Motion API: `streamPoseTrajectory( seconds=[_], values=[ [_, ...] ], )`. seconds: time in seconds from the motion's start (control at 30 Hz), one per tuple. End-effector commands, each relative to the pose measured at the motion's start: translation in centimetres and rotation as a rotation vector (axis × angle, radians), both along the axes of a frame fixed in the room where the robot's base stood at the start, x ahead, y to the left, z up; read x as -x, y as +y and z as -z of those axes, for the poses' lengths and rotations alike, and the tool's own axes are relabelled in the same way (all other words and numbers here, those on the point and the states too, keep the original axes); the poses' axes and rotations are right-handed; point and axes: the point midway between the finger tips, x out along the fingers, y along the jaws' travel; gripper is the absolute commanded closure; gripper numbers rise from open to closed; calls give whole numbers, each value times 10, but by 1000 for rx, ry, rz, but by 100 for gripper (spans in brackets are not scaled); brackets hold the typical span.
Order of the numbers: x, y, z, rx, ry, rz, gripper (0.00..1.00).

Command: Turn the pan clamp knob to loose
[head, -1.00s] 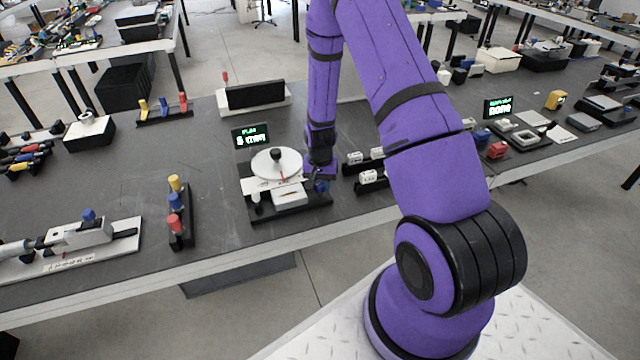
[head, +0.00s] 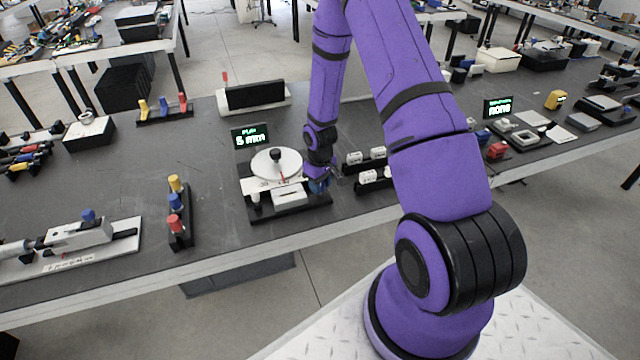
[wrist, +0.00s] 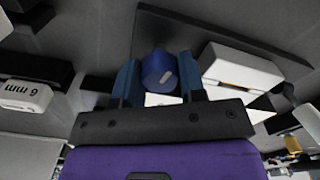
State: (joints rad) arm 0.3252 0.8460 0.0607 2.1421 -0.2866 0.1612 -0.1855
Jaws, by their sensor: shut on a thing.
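The pan device is a black base (head: 262,208) with a round white pan (head: 277,161) and a small display (head: 250,136) that seems to read "5 mm". Its blue clamp knob (wrist: 160,72) shows in the wrist view, with a pale mark on its face, slanted. My gripper (wrist: 158,84) is shut on the knob, one blue finger on each side. In the head view my gripper (head: 318,184) is at the right side of the device, and the knob is mostly hidden by it.
White blocks in black holders (head: 372,166) stand close to the right of my gripper; one block (wrist: 28,95) reads "6 mm" in the wrist view. Bare table lies between the rack and the device.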

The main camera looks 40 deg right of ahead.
Motion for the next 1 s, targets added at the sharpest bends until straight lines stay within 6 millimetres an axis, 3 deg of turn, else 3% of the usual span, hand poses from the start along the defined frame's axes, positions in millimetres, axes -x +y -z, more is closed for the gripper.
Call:
streamPoseTrajectory(
  seconds=[0.4, 0.97, 1.0],
  values=[
    [-1, -1, -1, 1, -2, -196, 86],
    [-1, -1, -1, 1, -2, -227, 86],
    [-1, -1, 0, 1, -2, -227, 58]
  ],
)
